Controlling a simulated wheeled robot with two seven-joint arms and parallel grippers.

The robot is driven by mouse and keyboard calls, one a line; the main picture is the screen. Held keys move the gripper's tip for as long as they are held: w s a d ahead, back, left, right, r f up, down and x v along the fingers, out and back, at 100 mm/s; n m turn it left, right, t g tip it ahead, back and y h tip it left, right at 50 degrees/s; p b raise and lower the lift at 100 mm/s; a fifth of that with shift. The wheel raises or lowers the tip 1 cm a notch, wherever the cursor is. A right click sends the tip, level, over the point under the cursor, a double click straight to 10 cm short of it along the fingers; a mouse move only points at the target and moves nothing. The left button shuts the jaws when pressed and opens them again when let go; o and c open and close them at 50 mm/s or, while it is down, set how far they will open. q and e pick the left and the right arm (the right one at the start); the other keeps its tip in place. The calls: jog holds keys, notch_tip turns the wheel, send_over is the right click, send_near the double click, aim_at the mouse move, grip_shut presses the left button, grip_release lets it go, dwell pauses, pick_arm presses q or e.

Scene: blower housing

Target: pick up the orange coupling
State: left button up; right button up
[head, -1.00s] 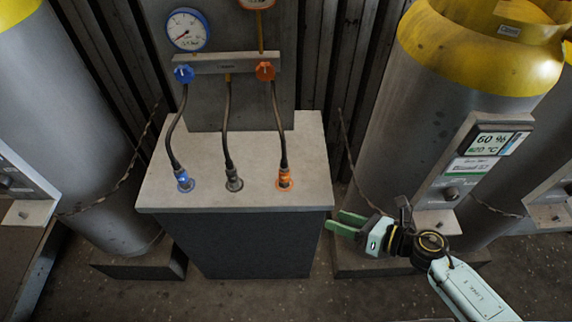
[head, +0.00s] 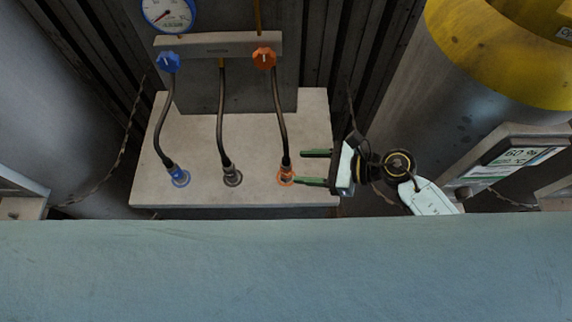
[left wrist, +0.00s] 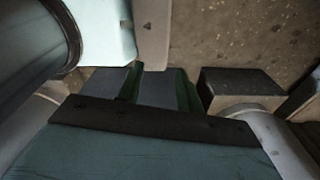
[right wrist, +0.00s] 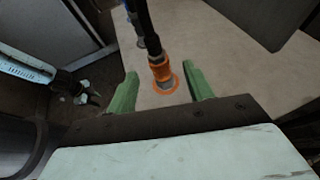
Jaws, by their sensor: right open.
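The orange coupling (head: 286,174) stands upright at the end of the right-hand dark hose, at an orange ring on the light bench top. My right gripper (head: 302,167) is open, to the right of the coupling in the head view, with its green fingers pointing left at it. Its lower fingertip is close to the coupling; contact cannot be told. In the right wrist view the coupling (right wrist: 161,70) shows between and just beyond the open fingers (right wrist: 162,88). My left gripper (left wrist: 157,88) shows in the left wrist view, fingers apart with nothing held, low near the floor.
A blue coupling (head: 177,174) and a grey coupling (head: 231,174) stand left of the orange one on the bench (head: 205,190). Blue and orange knobs (head: 264,58) and a gauge (head: 168,12) are behind. A gas cylinder (head: 450,100) stands right. The head view's lower part is blocked.

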aim_at(282, 166)
jog(key=shift+x, duration=0.8)
jog(key=shift+w+a+f, duration=0.15)
jog(key=shift+a, duration=0.1)
jog(key=shift+a+f, duration=0.1)
jog(key=shift+a, duration=0.1)
jog(key=x, duration=0.4)
jog(key=shift+a, duration=0.15)
jog(key=shift+a+f, duration=0.1)
jog(key=shift+a, duration=0.15)
pick_arm(q)
jog(key=shift+w+r, duration=0.25)
jog(key=shift+w, duration=0.3)
pick_arm(e)
grip_shut()
